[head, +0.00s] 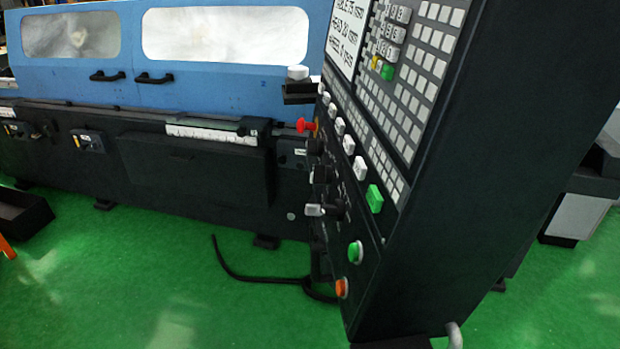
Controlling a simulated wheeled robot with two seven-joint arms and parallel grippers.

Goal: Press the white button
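A black control panel (450,190) stands at the right, its slanted face turned to the left. A white round cap (298,72) sits on a black block (299,92) at the panel's left edge. A slanting row of white buttons runs down the panel face, among them an upper one (339,126), a middle one (349,144) and a lower one (360,168). A white-tipped knob (313,210) sticks out lower left. I cannot tell which white part is the task's button. Neither of my grippers is in view.
A red mushroom button (306,126), green rectangular button (375,198), green round button (355,252) and orange button (341,288) share the panel. The blue and black grinder (200,85) stands behind. A black cable (255,277) lies on the green floor (130,290), which is mostly clear in front.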

